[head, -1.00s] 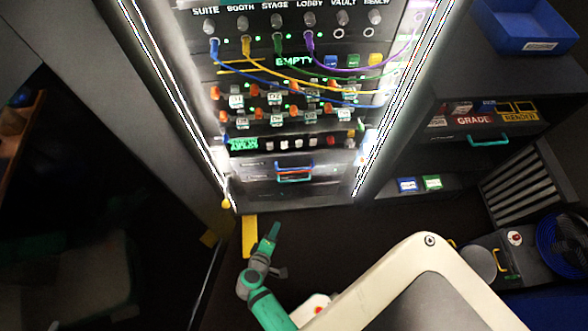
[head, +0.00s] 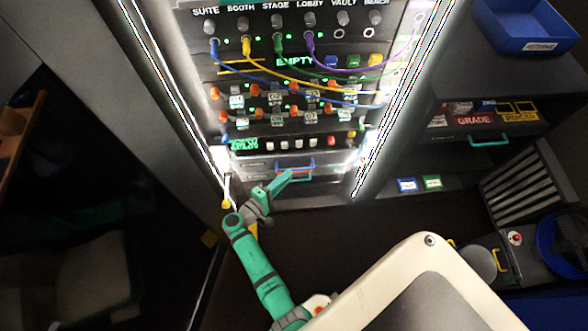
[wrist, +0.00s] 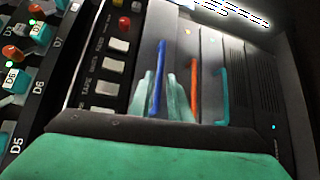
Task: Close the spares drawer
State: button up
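No label reading "spares" is legible. Drawer fronts at the rack's bottom carry a blue handle (head: 296,162), which also shows in the wrist view (wrist: 158,78), an orange handle (wrist: 194,91) and a teal handle (wrist: 222,96). I cannot tell whether any of these drawers stands out. My gripper (head: 280,183) is in front of these drawers. In the wrist view its two pale green fingers (wrist: 160,97) are apart, one on each side of the blue handle in the picture. Contact is not clear, and nothing is visibly held.
A dark cabinet at right has a compartment with a teal handle (head: 489,141) and red and yellow labelled items in or behind it. A blue tray (head: 525,25) sits on top. Patch cables (head: 330,68) hang above the drawers. Bright strips edge the rack.

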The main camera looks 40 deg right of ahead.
aim_at(294, 169)
jog(key=shift+x, duration=2.6)
jog(key=shift+c, duration=0.7)
grip_shut()
